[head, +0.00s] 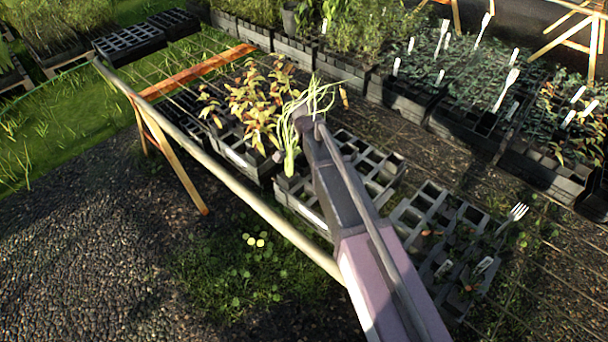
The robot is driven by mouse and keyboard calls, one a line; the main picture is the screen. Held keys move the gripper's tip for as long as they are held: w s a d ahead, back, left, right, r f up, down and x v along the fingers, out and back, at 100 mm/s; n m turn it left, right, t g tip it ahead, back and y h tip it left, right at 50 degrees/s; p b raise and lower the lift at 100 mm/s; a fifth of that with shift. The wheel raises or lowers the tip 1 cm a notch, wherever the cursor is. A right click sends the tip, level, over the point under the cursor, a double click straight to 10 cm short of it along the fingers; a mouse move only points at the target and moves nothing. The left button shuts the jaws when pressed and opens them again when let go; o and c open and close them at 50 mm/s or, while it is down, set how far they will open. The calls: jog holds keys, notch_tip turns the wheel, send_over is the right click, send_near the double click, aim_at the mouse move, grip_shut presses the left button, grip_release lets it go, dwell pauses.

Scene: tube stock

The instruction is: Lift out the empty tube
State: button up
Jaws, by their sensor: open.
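My gripper (302,116) is at the far end of my arm, over the near-middle tube trays. It is small in view and partly lost among thin pale-green leaves, with nothing clearly between its fingers. A pale-green plant (290,160) stands upright just below and left of it. I cannot tell whether they touch. Under and right of my arm is a grey tray (318,218) of square tubes, several of them seemingly empty. My arm hides part of this tray. I cannot tell which single tube is the empty one.
A tray of yellow-orange seedlings (252,98) stands left of my gripper. Another grey tray (440,200) is at right, with a white fork-shaped label (513,215). Planted trays with white labels line the back. A pale rail (225,180) edges the wire bench; gravel lies in front.

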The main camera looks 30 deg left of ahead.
jog(key=c, duration=0.7)
jog(key=shift+r, duration=0.1)
notch_tip(320, 180, up, 18)
jog(key=p, duration=1.8)
